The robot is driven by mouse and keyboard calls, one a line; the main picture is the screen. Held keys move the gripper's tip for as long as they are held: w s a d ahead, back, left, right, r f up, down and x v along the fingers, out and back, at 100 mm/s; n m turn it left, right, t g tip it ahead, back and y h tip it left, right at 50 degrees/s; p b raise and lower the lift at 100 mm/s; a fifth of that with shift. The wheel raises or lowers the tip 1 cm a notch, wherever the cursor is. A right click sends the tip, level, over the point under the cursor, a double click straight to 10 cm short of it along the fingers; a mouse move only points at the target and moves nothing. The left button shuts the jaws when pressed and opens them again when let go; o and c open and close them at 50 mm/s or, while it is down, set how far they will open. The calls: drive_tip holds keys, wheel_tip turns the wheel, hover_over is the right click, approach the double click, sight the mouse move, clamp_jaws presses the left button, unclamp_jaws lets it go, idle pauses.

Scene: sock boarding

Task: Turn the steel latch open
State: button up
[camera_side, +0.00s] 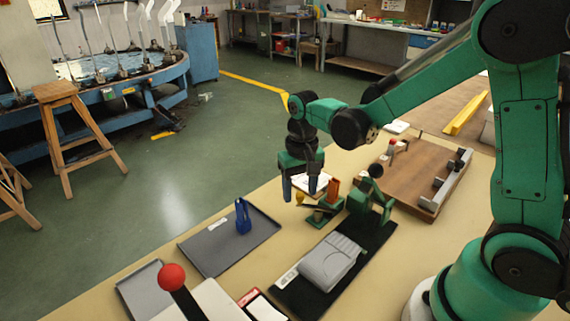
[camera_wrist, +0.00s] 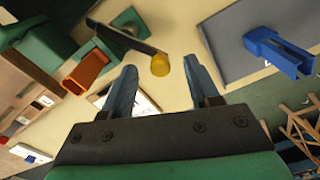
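A dark steel-looking lever (camera_wrist: 126,38) with a yellow knob (camera_wrist: 160,65) at its end shows in the wrist view; I take it for the latch. It joins a green fixture with an orange channel piece (camera_wrist: 88,68) beside it. In the side view the yellow knob (camera_side: 300,198) and orange piece (camera_side: 332,190) sit on the green fixture (camera_side: 322,213). My gripper (camera_side: 300,189) is open, fingers pointing down, just above the knob. In the wrist view the knob appears between the fingertips, with no visible contact. The exact height gap is unclear.
A grey tray (camera_side: 205,258) with a blue forked piece (camera_side: 243,216) lies left of the fixture. A black mat (camera_side: 300,295) with a grey block (camera_side: 331,262) lies in front. A brown board (camera_side: 415,172) with metal brackets stands right. A red-knobbed lever (camera_side: 172,277) rises in front.

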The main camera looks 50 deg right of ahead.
sight(300, 193)
drive_tip(key=shift+r, duration=2.85)
drive_tip(key=s+a+r+n+t, duration=0.2)
drive_tip(key=s+r+n+t, duration=0.1)
drive_tip(key=s+t, duration=0.3)
drive_tip(key=shift+a+n+t, duration=0.35)
drive_tip(key=shift+n+t, duration=0.25)
drive_tip(key=shift+n, duration=0.1)
